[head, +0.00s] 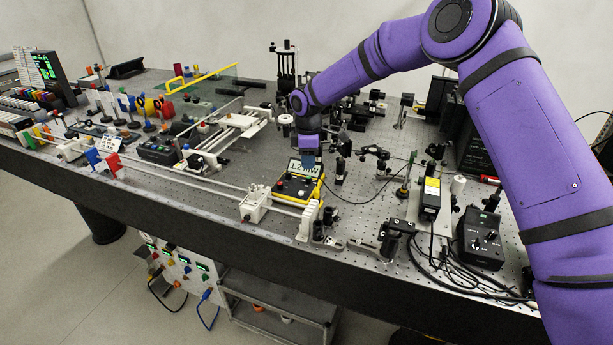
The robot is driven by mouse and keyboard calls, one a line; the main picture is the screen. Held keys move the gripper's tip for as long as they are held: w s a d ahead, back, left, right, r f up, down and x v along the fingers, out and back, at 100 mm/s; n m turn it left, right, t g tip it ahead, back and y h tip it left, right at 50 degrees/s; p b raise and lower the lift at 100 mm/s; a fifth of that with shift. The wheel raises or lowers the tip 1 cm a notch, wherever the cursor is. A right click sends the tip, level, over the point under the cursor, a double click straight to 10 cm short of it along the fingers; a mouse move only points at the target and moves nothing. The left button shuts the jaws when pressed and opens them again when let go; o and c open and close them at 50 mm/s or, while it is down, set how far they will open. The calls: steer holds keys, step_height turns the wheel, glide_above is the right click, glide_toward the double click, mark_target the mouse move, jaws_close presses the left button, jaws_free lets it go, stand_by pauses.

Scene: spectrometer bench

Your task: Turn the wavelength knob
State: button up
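A yellow-edged handheld meter (298,185) sits tilted near the front of the bench, its lit display reading what looks like 1.2 mW. Small dark and red controls show on its face below the display, too small to tell which is the wavelength knob. My purple arm reaches in from the right, and my gripper (308,158) points down at the top of the meter, overlapping its display in the picture. I cannot tell whether it touches the meter. Its fingers are too small and partly hidden to tell whether they are open or shut.
A black box with knobs (481,240) and loose cables stand at the right. Optical posts (341,165) crowd the area right of the meter. A long rail (200,183) and white blocks (254,204) lie to its left. The perforated bench (365,208) has some bare room right of the meter.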

mark_target(309, 177)
step_height(309, 177, down, 6)
steer(key=shift+f, duration=0.1)
steer(key=shift+d, duration=0.1)
jaws_close()
